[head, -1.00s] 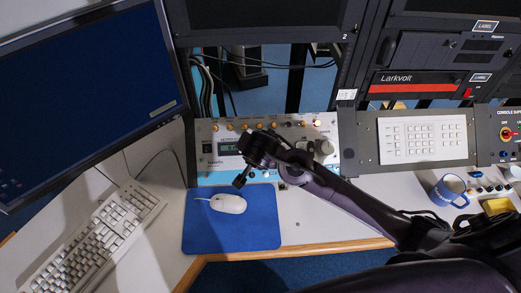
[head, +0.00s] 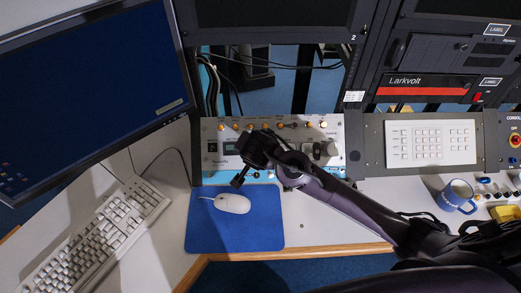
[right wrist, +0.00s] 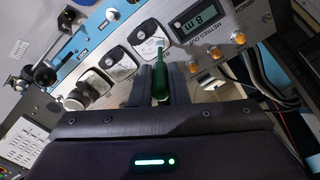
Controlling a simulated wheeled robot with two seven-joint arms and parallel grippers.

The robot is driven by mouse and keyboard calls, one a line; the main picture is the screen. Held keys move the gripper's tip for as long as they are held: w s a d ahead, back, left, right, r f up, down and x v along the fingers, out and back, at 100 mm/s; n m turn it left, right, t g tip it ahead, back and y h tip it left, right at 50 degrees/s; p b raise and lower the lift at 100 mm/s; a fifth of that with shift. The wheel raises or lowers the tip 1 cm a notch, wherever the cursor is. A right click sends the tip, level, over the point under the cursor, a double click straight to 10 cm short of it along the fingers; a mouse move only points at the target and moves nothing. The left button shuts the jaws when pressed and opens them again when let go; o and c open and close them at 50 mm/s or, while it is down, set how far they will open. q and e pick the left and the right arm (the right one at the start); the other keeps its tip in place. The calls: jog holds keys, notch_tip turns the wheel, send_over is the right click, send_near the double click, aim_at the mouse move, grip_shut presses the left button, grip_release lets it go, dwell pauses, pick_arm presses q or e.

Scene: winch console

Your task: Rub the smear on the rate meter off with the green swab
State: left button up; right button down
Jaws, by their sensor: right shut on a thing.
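My right gripper (right wrist: 161,75) is shut on the green swab (right wrist: 160,83), which sticks out between the fingers. The swab's pale tip lies over a square dial meter (right wrist: 147,33) beside the digital display, at or very near its face. I cannot tell whether it touches. The labels are too small to tell which is the rate meter, and no smear stands out. In the head view my right gripper (head: 256,150) covers the panel's middle, hiding the swab and meters. My left gripper is out of view.
The instrument panel (head: 220,128) has orange lamps, knobs and a display (right wrist: 198,16). A blue mat (head: 262,230) with a mouse (head: 232,203) lies in front. A keyboard (head: 95,235) and monitor (head: 90,90) are left. A mug (head: 457,196) stands right.

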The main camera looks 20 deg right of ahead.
jog(key=shift+a, duration=0.15)
jog(key=shift+s+d+p, duration=0.15)
jog(key=shift+d+p, duration=0.2)
jog(key=shift+d, duration=0.15)
dwell(0.3)
jog(key=shift+s+d+p, duration=0.1)
jog(key=shift+d+p, duration=0.25)
jog(key=shift+d, duration=0.05)
jog(key=shift+s+d+p, duration=0.15)
jog(key=shift+d+p, duration=0.25)
